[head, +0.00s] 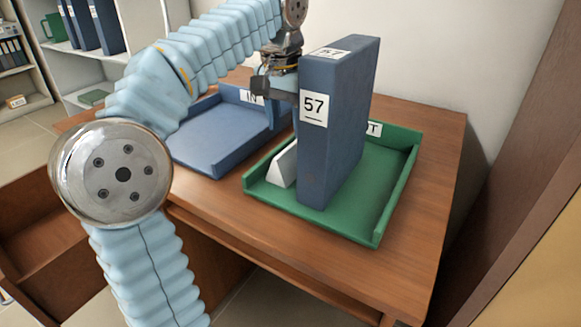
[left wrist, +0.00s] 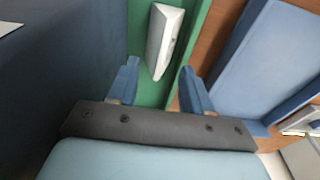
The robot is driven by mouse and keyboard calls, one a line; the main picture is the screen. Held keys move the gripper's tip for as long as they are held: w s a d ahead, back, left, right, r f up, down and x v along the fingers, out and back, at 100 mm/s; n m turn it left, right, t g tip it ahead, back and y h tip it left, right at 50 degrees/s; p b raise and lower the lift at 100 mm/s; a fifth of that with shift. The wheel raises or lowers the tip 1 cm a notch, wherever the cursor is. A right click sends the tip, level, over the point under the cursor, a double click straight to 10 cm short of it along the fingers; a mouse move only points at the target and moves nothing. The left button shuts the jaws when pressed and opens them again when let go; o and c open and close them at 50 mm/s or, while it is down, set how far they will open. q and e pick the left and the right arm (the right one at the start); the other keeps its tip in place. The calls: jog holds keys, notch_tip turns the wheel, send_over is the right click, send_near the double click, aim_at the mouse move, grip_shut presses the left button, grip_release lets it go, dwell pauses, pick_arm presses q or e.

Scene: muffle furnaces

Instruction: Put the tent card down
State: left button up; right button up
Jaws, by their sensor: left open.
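The white tent card (head: 285,166) stands in the green tray (head: 310,222), close to the left side of the blue binder marked 57 (head: 330,150). In the left wrist view the card (left wrist: 164,38) is on the green tray floor, beyond and between the fingertips. My left gripper (left wrist: 158,72) is open with nothing between its fingers. In the head view my left gripper (head: 280,98) is above and behind the card, its fingers partly hidden by the binder. My right gripper is not in view.
The binder stands upright in the green tray, right beside my left gripper. A blue tray (head: 205,150) marked IN lies to the left on the wooden desk (head: 425,160). An open drawer (head: 45,215) is at lower left. Shelves stand behind. The tray's right part is clear.

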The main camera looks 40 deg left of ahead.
aim_at(288, 148)
pick_arm(q)
jog(key=f, duration=0.5)
jog(key=w+f+b, duration=0.1)
jog(key=f, duration=0.1)
jog(key=shift+a+f, duration=0.2)
jog(key=shift+f, duration=0.05)
jog(key=c, duration=0.9)
